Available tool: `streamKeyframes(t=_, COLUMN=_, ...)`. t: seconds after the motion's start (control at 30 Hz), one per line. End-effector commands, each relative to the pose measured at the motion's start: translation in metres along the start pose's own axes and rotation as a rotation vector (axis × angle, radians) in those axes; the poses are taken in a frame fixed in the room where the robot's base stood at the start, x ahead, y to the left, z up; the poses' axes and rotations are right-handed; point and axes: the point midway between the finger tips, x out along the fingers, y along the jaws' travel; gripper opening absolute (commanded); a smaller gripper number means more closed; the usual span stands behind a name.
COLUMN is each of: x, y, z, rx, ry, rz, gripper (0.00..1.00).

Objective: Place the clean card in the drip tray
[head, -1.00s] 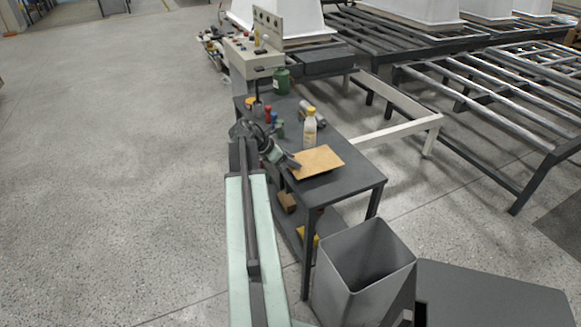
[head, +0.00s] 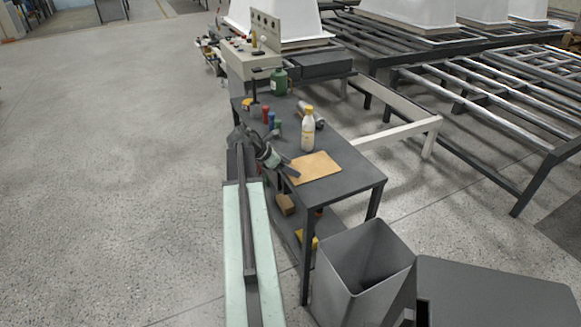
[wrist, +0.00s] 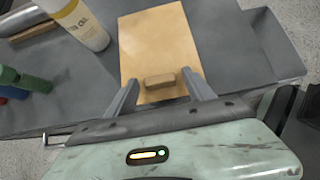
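The tan card (head: 316,168) lies flat on the dark grey bench top, near its front end. In the wrist view the card (wrist: 155,40) has a small block-shaped grip (wrist: 160,80) near its close edge. My gripper (wrist: 161,88) has its fingers apart on either side of this grip, with a gap at each side. In the head view my gripper (head: 290,172) is at the left edge of the card. I cannot make out a distinct drip tray; whether one lies under the card is hidden.
A yellow-capped bottle (head: 308,130) stands just behind the card. Small red, blue and green items (head: 271,119) and a green canister (head: 280,82) stand further back. A grey bin (head: 366,268) stands in front of the bench (head: 350,183). Floor at left is clear.

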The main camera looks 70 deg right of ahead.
Motion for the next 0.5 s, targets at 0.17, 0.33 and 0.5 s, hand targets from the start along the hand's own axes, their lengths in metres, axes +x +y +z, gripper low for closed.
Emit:
streamKeyframes(t=0.17, x=-0.008, y=0.0, z=0.005, rx=0.0, ry=0.0, rz=0.0, gripper=0.62)
streamKeyframes(t=0.33, x=-0.05, y=-0.001, z=0.009, rx=-0.002, ry=0.0, rz=0.002, gripper=0.62)
streamKeyframes(t=0.5, x=-0.091, y=-0.001, z=0.009, rx=-0.001, ry=-0.001, rz=0.001, gripper=0.62)
